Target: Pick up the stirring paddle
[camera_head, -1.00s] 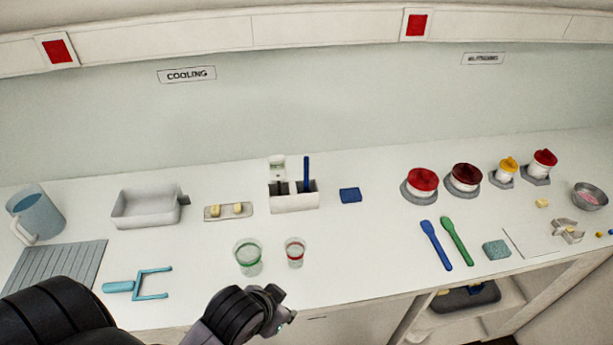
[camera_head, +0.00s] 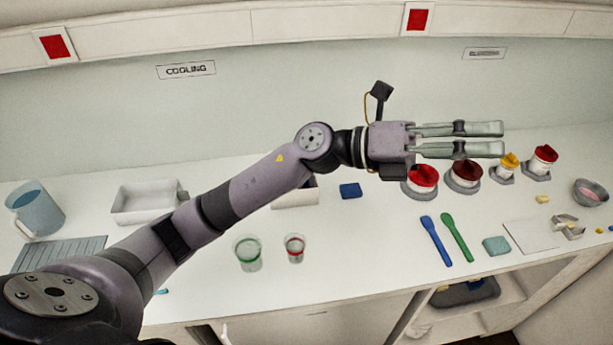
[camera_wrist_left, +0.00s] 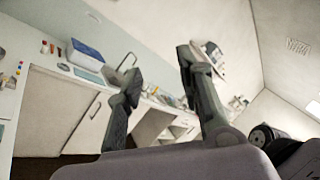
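A blue paddle-shaped tool (camera_head: 436,240) and a green one (camera_head: 457,237) lie side by side on the right half of the counter. A light-blue forked tool at the left is almost wholly hidden behind my left arm, with only a small tip (camera_head: 161,292) showing. I cannot tell for sure which is the stirring paddle. My left gripper (camera_head: 503,139) is raised above the counter, up and to the right of the blue and green tools in the picture. Its two fingers are apart and empty, also in the left wrist view (camera_wrist_left: 155,75). My right gripper is not in view.
Red-topped jars (camera_head: 422,178) and a yellow-topped jar (camera_head: 508,166) stand at the back right. Two cups, green-banded (camera_head: 248,254) and red-banded (camera_head: 295,248), stand mid-counter. A teal sponge (camera_head: 496,246) lies right of the green tool. A grey tray (camera_head: 145,203) stands left.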

